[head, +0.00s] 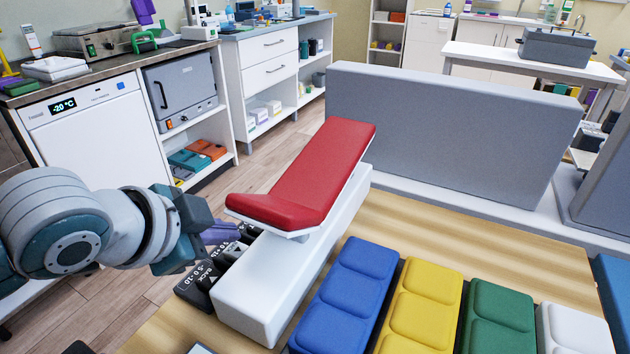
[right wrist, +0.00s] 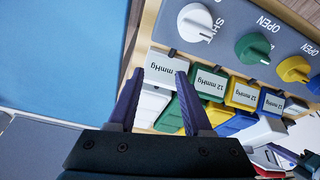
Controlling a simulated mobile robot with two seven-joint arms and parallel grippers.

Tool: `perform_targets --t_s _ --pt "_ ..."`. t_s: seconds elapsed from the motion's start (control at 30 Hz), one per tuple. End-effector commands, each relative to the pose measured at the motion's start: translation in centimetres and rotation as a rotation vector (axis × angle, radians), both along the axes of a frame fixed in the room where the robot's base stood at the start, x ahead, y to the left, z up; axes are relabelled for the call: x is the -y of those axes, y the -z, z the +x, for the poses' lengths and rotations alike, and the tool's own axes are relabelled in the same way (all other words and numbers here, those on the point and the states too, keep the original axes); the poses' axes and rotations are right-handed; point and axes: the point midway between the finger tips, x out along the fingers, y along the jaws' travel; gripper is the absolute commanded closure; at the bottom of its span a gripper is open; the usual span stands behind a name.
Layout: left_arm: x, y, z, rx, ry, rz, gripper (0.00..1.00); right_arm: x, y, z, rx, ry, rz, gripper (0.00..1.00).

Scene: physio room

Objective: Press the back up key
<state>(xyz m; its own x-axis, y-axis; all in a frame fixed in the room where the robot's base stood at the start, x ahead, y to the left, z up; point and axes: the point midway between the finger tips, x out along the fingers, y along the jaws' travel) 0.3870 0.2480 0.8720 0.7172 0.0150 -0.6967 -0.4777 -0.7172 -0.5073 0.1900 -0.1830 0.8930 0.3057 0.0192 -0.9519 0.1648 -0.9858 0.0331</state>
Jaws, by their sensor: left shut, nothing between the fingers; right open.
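A small couch with a red padded top (head: 308,175) and raised back stands on a white base (head: 285,275). Black keys with white print (head: 205,277) line the base's left side; "BACK" is readable on the near one. Which is the back up key I cannot tell. My left gripper (head: 228,232) is shut and empty, at the upper part of this key row. Its purple fingers overlap the keys in the head view, so contact cannot be told. My right gripper (right wrist: 167,76) is open and empty in the right wrist view, near several boxes marked "12 mmHg" (right wrist: 210,83).
Blue (head: 347,290), yellow (head: 420,310) and green (head: 497,318) pads lie right of the couch. A grey partition (head: 450,135) stands behind. In the right wrist view, a grey panel (right wrist: 228,22) carries white, green and yellow knobs. Bare wooden tabletop (head: 450,232) lies behind the pads.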

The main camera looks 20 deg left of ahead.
Motion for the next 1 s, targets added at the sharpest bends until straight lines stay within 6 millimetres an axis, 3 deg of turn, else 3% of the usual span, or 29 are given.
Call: perform_targets --t_s 1.0 --pt "0.0 1.2 0.0 0.0 0.0 0.0 1.0 0.0 0.3 0.0 0.0 0.001 0.001 0.5"
